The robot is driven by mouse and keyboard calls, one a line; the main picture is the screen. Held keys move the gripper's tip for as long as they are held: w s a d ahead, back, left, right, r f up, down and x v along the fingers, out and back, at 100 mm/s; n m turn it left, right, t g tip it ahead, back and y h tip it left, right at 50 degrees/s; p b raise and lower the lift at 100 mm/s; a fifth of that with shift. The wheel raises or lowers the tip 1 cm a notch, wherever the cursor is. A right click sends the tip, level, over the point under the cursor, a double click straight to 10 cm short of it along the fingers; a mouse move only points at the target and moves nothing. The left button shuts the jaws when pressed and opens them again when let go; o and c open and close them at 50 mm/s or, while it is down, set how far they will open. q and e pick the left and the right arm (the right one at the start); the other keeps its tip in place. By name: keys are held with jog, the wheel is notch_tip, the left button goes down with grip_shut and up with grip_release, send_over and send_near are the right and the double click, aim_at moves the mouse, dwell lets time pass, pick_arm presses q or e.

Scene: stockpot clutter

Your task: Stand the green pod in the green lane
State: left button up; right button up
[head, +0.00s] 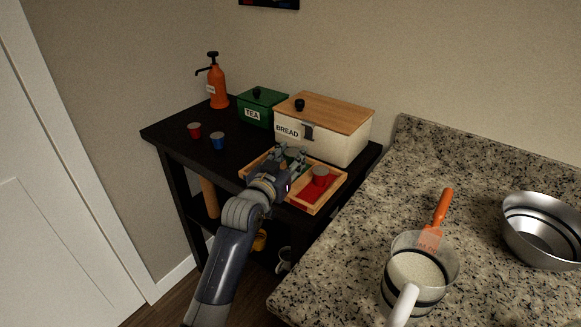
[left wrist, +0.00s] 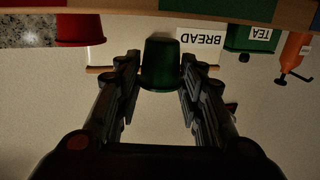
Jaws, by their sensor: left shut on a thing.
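The green pod (left wrist: 162,64) is between the fingers of my left gripper (left wrist: 160,75), which is shut on it. The left wrist view is upside down; the pod's wide end points down in it, so the pod is about upright. In the head view my left gripper (head: 287,160) is over the wooden tray (head: 331,196), with the pod mostly hidden by the fingers. The tray's red lane (head: 305,195) shows at the right. My arm hides much of the tray's middle, so I cannot tell whether the pod touches its floor. My right gripper is out of view.
A red pod (head: 320,177) stands in the red lane, close to the right of my gripper. The bread box (head: 345,139) and tea box (head: 258,97) stand behind. Another red pod (head: 194,130) and a blue pod (head: 218,141) stand on the dark table's left, near an orange dispenser (head: 218,88).

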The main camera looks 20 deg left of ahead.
pick_arm(q)
jog(key=shift+f, duration=1.8)
jog(key=shift+s+f, duration=0.1)
jog(key=shift+f, duration=0.6)
jog(key=o, duration=0.7)
jog(key=shift+f, duration=0.25)
jog(key=shift+r, duration=0.25)
jog(key=s, duration=0.4)
jog(key=s+a+r, duration=0.1)
jog(key=s, duration=0.2)
jog(key=s+r, duration=0.1)
jog(key=s, duration=0.3)
jog(key=shift+s+a, duration=0.25)
jog(key=shift+s, duration=0.1)
